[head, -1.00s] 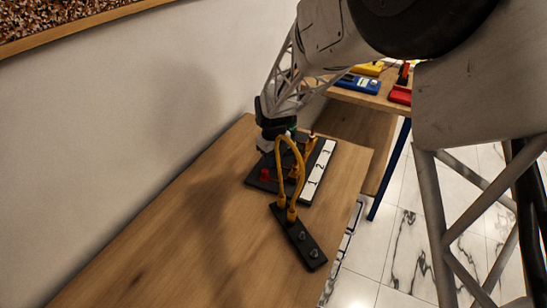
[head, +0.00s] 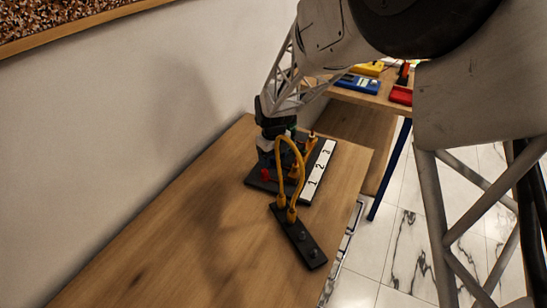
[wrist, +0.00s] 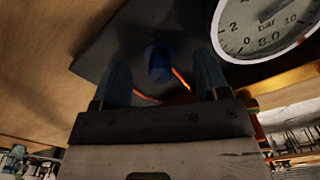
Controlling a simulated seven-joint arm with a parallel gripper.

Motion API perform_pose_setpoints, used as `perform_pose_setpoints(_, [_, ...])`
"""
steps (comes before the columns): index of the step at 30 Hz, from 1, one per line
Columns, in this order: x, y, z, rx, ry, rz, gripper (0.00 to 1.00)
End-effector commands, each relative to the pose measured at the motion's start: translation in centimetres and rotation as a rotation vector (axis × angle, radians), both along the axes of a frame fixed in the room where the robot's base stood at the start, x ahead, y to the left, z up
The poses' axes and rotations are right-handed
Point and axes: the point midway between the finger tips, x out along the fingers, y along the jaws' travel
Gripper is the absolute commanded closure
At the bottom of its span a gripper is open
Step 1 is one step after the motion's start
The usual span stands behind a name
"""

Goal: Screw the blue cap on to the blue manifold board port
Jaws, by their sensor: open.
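The dark manifold board (head: 257,184) lies on the wooden bench with a white strip (head: 313,180) numbered 1, 2, 3 along its right side. In the wrist view a blue cylindrical piece (wrist: 158,62) stands on the dark board (wrist: 105,45). I cannot tell whether it is the blue cap, the port, or both together. My gripper (wrist: 163,80) is open, with one finger on each side of the blue piece and visible gaps to it. In the head view my gripper (head: 267,146) is low over the board's far left part, and the blue piece is hidden there.
A round gauge (wrist: 265,25) is close to the right finger. A red piece (head: 266,174) sits on the board's near part. Yellow hoses (head: 279,165) arch from the board to a black bar (head: 299,238). The bench's near left is clear.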

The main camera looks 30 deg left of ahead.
Motion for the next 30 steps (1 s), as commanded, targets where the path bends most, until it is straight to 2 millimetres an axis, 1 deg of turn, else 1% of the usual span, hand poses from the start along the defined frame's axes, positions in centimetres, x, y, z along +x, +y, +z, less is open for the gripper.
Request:
perform_pose_setpoints(5, [0.0,0.0,1.2,0.0,-0.001,0.0,0.32])
perform_pose_setpoints(15, [0.0,0.0,5.4,0.001,-0.002,0.0,0.32])
perform_pose_setpoints(18, [0.0,0.0,6.4,0.001,-0.002,0.0,0.32])
perform_pose_setpoints(24, [0.0,0.0,7.5,0.0,0.0,0.0,0.32])
perform_pose_setpoints(30, [0.0,0.0,7.6,0.0,0.0,0.0,0.32])
